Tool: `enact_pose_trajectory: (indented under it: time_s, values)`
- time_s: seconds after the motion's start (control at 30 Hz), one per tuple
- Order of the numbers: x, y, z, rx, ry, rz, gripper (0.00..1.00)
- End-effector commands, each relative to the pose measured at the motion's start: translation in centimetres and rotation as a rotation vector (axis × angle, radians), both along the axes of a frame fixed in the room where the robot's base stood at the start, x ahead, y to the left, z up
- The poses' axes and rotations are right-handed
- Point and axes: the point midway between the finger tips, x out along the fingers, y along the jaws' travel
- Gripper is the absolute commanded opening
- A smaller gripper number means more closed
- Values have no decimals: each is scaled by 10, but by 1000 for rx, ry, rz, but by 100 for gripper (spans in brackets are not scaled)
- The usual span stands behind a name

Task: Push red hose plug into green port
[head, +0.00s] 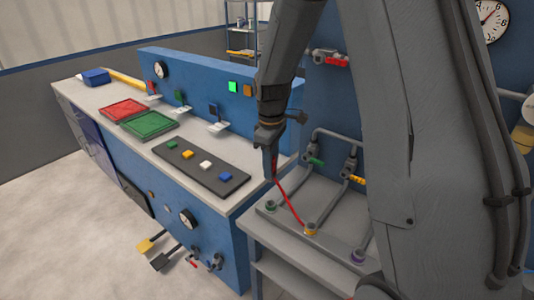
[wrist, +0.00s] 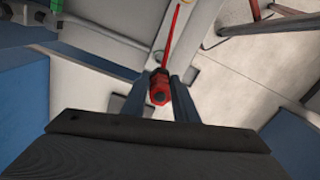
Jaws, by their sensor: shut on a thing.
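My gripper (head: 272,170) is shut on the red hose plug (wrist: 159,88), which sits between its two fingers in the wrist view. In the head view the plug is mostly hidden by the fingers. The red hose (head: 289,204) runs from my gripper down to the yellow-ringed port (head: 310,230). The green port (head: 270,206) is on the grey bench top, below my gripper and apart from it. A purple port (head: 357,256) is at the bench's right.
Grey pipes with a green valve handle (head: 316,162) and a yellow one (head: 356,179) rise behind the ports. The blue console (head: 240,225) with trays and colored buttons stands to the left. My arm hides much of the right side.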

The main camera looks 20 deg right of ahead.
Motion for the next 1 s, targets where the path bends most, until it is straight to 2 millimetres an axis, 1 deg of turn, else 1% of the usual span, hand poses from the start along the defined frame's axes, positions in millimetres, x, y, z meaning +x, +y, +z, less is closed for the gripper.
enact_pose_trajectory:
  time_s: [0.13,0.27,0.8,0.9,1.0]
  values:
    - [0,-2,-5,0,1,1,0]
    - [0,-5,-16,0,1,-5,0]
    - [1,-2,-81,0,1,-2,0]
    - [0,-2,-88,0,0,-1,0]
    - [0,-2,-92,0,0,-2,0]
